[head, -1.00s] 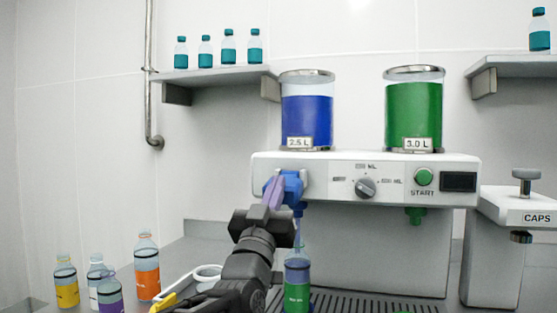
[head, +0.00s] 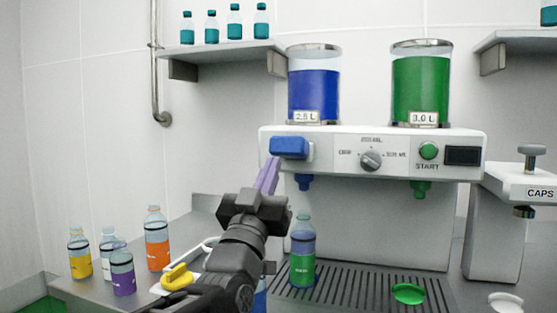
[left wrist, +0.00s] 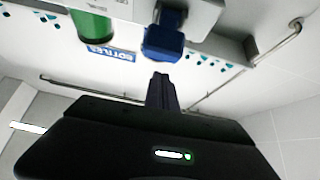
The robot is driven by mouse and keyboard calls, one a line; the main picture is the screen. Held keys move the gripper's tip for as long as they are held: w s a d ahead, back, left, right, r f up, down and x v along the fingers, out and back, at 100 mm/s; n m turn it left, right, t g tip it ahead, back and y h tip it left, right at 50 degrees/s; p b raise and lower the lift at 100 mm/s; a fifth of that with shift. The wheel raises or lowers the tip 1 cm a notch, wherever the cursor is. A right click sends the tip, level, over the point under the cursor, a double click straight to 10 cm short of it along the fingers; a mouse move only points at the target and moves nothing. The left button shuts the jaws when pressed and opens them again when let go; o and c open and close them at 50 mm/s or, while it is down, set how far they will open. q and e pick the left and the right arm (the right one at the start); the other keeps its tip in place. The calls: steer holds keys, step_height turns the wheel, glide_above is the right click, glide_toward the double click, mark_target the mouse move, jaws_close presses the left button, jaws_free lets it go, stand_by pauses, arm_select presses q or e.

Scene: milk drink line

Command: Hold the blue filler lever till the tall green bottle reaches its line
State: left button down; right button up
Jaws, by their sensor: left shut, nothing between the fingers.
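The blue filler lever (head: 289,147) sits raised on the left of the white filling machine's front. It also shows in the left wrist view (left wrist: 163,43). The tall green-labelled bottle (head: 302,268) stands upright on the drip grate under the blue nozzle (head: 304,182). Blue liquid fills it to about the dark line near its shoulder, with clear glass above. No stream shows between nozzle and bottle. My left gripper (head: 271,163) is shut and empty, just below and in front of the lever, apart from it. It shows in the left wrist view (left wrist: 161,80). My right gripper is out of view.
Yellow (head: 80,264), purple (head: 122,279) and orange (head: 157,254) bottles stand at the left with another bottle. A green disc (head: 408,293) lies on the grate (head: 343,288). The knob (head: 371,160) and START button (head: 428,151) are right of the lever. The capper (head: 517,220) stands at right.

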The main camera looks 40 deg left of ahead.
arm_select(q)
steer(key=v, duration=0.2)
steer(key=shift+s+d+f, duration=0.1)
steer(key=shift+s+f, duration=0.15)
steer(key=shift+f, duration=0.05)
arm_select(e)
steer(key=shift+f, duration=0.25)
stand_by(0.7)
